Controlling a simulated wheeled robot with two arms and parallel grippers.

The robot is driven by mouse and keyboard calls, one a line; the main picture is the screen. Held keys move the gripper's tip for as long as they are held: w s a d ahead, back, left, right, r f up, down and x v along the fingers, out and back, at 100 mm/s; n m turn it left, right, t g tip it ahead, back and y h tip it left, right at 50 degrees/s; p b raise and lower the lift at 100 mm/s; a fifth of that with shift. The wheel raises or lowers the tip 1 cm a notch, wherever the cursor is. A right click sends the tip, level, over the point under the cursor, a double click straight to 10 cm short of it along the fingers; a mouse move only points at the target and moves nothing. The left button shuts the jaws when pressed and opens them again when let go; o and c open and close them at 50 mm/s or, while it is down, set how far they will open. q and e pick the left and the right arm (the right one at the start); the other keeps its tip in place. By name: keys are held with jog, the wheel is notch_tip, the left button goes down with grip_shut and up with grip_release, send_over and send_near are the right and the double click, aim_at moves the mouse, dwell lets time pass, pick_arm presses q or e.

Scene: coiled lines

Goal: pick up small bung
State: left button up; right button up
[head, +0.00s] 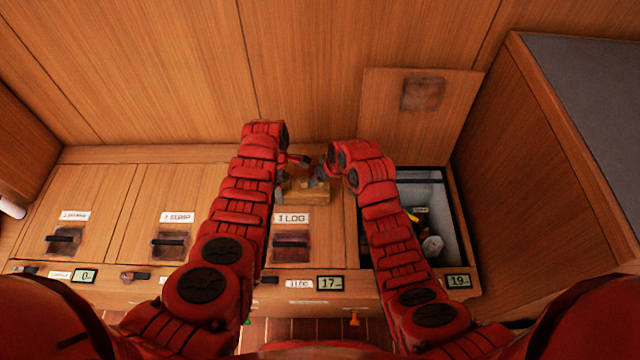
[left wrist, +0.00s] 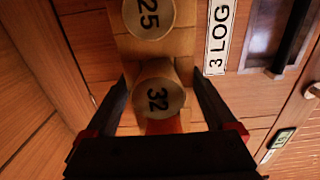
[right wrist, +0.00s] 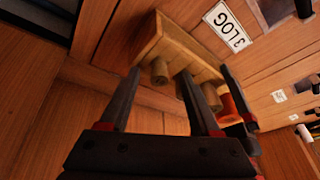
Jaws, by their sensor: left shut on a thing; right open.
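A wooden bung rack (head: 312,192) stands on the lid labelled 3 LOG, between my two grippers. In the left wrist view a bung marked 32 (left wrist: 158,98) sits between the fingers of my left gripper (left wrist: 160,80), which is shut on it. A bung marked 25 (left wrist: 149,14) is beyond it. An orange piece (left wrist: 162,126) shows just below bung 32, partly hidden. In the right wrist view several bungs, one of them a wooden bung (right wrist: 159,72), stick out of the rack. My right gripper (right wrist: 160,72) is open and empty beside the rack.
Lids with dark handles (head: 170,241) run along the left of the bench. An open bin (head: 447,210) at right holds a few items, its lid (head: 430,135) leaning on the back wall. A tall wooden cabinet (head: 560,170) bounds the right side.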

grip_shut()
dwell(0.3)
jog(key=shift+r, duration=0.15)
jog(key=shift+r, duration=0.25)
notch_tip(320, 180, up, 6)
jog(key=r, duration=0.1)
jog(key=s, duration=2)
jog(key=shift+f, duration=0.35)
pick_arm(q)
jog(key=o, duration=1.3)
pick_arm(e)
jog(key=shift+w, duration=0.1)
